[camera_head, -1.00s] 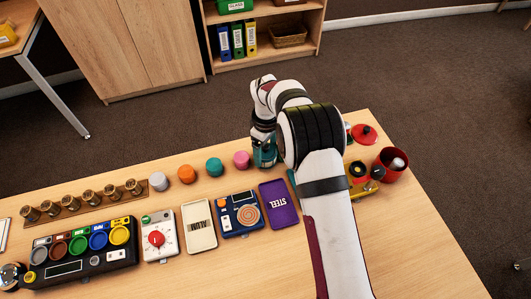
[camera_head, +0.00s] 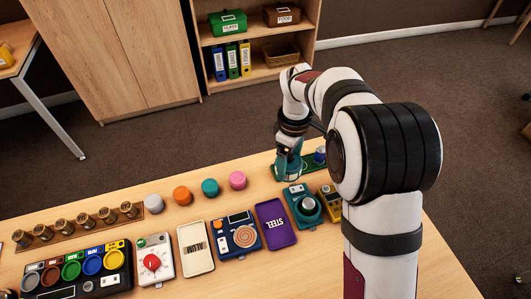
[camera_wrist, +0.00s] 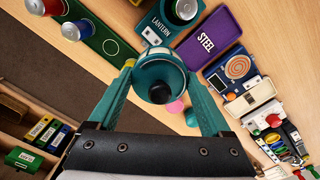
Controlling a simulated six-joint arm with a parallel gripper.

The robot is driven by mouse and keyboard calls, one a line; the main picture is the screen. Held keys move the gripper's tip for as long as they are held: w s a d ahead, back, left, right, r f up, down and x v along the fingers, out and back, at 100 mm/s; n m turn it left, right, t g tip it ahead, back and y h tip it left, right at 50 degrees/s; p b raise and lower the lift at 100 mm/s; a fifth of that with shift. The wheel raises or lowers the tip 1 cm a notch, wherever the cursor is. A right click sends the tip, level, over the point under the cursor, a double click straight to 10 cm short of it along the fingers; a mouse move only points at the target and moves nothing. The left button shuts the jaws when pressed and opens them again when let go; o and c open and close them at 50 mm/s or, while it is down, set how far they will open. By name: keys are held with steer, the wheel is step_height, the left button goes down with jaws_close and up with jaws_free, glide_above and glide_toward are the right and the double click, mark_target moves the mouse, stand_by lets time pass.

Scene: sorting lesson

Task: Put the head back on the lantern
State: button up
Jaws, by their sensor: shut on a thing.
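My gripper (camera_wrist: 160,76) is shut on the lantern head (camera_wrist: 152,88), a teal cup-like piece with a dark round hollow, held between the two teal fingers. In the head view my gripper (camera_head: 289,165) and the teal head are partly hidden by my wrist and are hard to tell apart. The lantern base (camera_head: 295,192) is a teal plate with a round dark part, right of the purple STEEL tray. In the wrist view the base (camera_wrist: 157,28), lettered LANTERN, lies ahead of the held head, with an upright cylinder at the top edge. The head appears apart from the base.
A green strip (camera_wrist: 97,38) with ring marks holds a red and a blue can. The purple STEEL tray (camera_head: 275,223) lies beside the base. Several coloured pieces stand in a row, with the pink one (camera_head: 237,180) nearest. A yellow device (camera_head: 330,203) sits right of the base.

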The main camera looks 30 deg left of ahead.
glide_above(310, 202)
steer(key=shift+w+a+r, duration=0.15)
steer(key=shift+w+a, duration=0.05)
steer(key=shift+s+d+f, duration=0.15)
steer(key=shift+d+f, duration=0.05)
steer(key=shift+f, duration=3)
steer(key=shift+f, duration=0.2)
steer(key=o, duration=1.2)
